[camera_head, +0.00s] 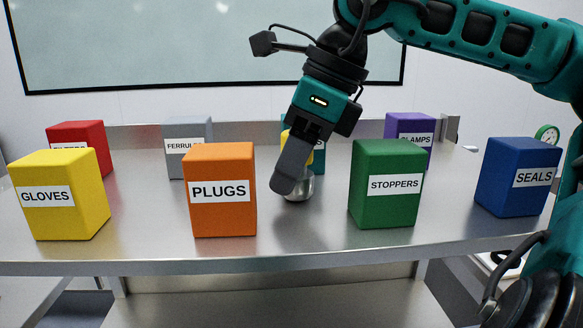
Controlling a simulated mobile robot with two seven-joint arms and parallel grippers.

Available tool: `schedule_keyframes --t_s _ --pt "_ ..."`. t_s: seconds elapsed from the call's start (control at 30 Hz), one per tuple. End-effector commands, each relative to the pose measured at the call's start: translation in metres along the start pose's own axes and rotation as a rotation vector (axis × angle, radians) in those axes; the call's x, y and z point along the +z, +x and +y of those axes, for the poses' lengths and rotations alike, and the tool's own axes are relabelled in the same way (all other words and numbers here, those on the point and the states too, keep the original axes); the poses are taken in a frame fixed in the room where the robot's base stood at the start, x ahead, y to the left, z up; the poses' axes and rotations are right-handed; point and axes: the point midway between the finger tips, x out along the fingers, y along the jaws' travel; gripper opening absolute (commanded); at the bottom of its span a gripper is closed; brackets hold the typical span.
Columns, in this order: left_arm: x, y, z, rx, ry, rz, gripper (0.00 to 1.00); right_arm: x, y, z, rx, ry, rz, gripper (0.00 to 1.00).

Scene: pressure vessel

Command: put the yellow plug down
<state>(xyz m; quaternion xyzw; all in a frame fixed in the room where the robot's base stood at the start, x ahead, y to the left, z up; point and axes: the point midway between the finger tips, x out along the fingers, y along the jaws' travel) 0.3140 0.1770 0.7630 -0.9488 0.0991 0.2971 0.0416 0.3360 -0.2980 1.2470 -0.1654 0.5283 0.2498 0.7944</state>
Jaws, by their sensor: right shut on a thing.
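My right gripper (288,176) reaches down over the middle of the table, between the orange PLUGS box and the green STOPPERS box. It is shut on the yellow plug (310,158), which is mostly hidden behind the fingers; only small yellow parts show on either side of them. A round silver metal piece (300,190) shows just below the fingertips, low over the table (330,240). I cannot tell whether it belongs to the plug or is separate. My left gripper is out of view.
The orange PLUGS box (222,215) and yellow GLOVES box (60,220) stand left. The green STOPPERS box (385,210) and blue SEALS box (515,200) stand right. Red (95,135), grey FERRULES (190,165), teal (319,160) and purple CLAMPS (410,125) boxes stand behind.

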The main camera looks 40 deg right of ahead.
Motion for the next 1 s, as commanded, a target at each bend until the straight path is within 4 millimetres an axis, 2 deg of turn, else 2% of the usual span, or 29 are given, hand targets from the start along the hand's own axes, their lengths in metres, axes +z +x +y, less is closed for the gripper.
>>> schedule_keyframes --t_s 0.37,0.4,0.63,0.87,1.0 --pt "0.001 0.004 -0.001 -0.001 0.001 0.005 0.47 -0.002 0.006 0.000 -0.002 0.000 -0.003 0.00" --pt "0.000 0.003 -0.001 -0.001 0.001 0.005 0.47 -0.002 0.004 0.000 -0.001 0.000 -0.001 0.47" --pt "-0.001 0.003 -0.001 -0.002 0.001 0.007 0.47 -0.002 0.004 0.000 -0.001 0.000 0.000 0.69" --pt "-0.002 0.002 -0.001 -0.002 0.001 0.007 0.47 -0.002 0.004 0.000 -0.001 0.000 0.000 0.69" --pt "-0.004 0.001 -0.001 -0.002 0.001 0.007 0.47 0.000 -0.005 -0.001 -0.004 0.001 -0.002 0.69"
